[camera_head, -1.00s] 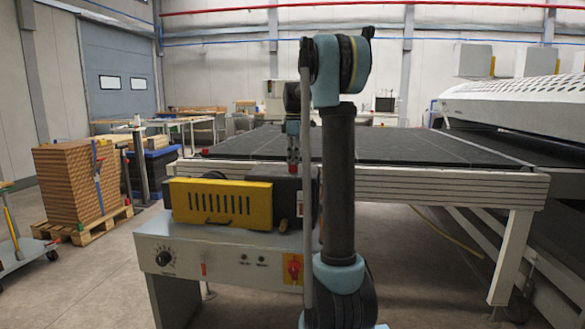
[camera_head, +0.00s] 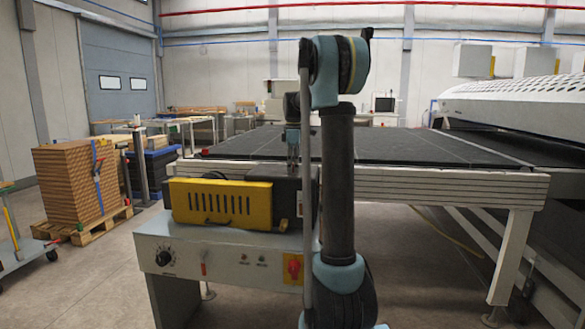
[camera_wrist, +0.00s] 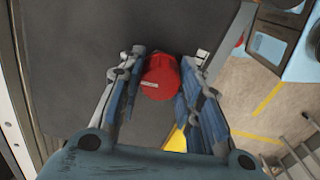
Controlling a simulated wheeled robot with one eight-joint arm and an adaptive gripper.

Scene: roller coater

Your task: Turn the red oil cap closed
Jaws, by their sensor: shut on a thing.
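The red oil cap (camera_wrist: 160,77) shows in the wrist view between the two fingers of my gripper (camera_wrist: 160,85). It sits over a dark grey surface, and a small pale mark shows on its face. My gripper is shut on the cap, with one finger on each side of it. In the head view my gripper (camera_head: 293,150) points down at the top of the dark machine housing, behind the yellow slotted cover (camera_head: 222,203). The cap cannot be made out there.
The grey control box (camera_head: 215,255) with a dial and a red switch (camera_head: 293,268) stands below. A long dark-topped conveyor table (camera_head: 400,148) lies behind and right. Stacked brown boards (camera_head: 70,187) stand at the left.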

